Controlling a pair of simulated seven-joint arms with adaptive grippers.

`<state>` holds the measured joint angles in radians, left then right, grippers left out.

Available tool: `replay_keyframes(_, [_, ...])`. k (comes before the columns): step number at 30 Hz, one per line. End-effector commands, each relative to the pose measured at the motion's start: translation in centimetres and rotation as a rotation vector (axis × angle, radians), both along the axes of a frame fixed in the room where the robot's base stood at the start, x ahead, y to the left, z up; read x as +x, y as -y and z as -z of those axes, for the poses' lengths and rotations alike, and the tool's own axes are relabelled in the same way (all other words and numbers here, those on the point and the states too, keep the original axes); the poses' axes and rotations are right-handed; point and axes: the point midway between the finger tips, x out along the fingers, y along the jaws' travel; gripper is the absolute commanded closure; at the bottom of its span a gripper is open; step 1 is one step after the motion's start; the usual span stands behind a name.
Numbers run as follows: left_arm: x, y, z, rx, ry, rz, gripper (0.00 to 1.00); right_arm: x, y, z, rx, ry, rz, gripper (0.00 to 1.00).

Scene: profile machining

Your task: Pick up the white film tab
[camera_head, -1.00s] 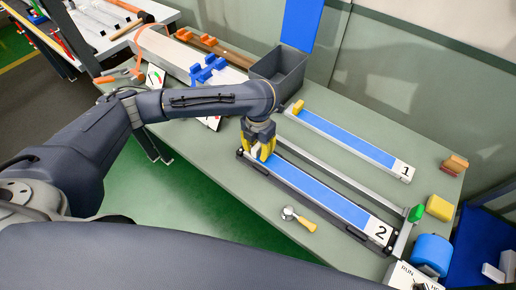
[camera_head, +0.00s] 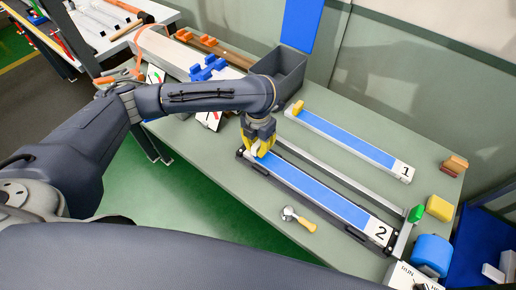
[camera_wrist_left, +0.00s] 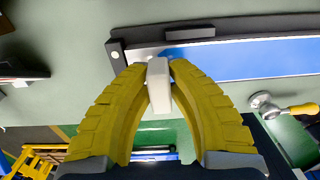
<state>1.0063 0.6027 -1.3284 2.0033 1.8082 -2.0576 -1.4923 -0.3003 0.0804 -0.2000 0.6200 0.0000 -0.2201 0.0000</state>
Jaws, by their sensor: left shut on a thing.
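My left gripper (camera_head: 260,145) is at the left end of the blue-topped profile marked 2 (camera_head: 318,194). In the left wrist view its yellow fingers (camera_wrist_left: 158,75) are shut on the white film tab (camera_wrist_left: 159,88), a small white block between the fingertips. The blue film (camera_wrist_left: 255,58) shows just beyond the tab in that view. The fingers hide most of the tab in the head view. My right gripper is not in view.
A second blue-topped profile marked 1 (camera_head: 345,137) lies behind. A grey bin (camera_head: 281,72) stands at the back. A round-headed tool with a yellow handle (camera_head: 299,218) lies in front. A yellow block (camera_head: 439,208) and a blue roll (camera_head: 432,253) are at the right.

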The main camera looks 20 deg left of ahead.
Motion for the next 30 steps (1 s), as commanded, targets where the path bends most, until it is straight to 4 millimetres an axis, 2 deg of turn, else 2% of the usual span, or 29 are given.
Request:
replay_keyframes(5, [0.2,0.0,-2.9,0.000,0.008,0.002,1.00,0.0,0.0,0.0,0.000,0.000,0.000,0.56])
replay_keyframes(18, [0.2,-0.1,-12.0,0.002,0.008,0.000,1.00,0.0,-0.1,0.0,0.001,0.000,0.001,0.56])
replay_keyframes(24, [0.2,-0.1,-15.2,0.003,0.006,-0.001,1.00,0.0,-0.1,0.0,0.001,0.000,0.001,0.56])
replay_keyframes(30, [0.2,-0.1,-17.2,0.002,0.005,0.000,1.00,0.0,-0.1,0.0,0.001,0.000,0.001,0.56])
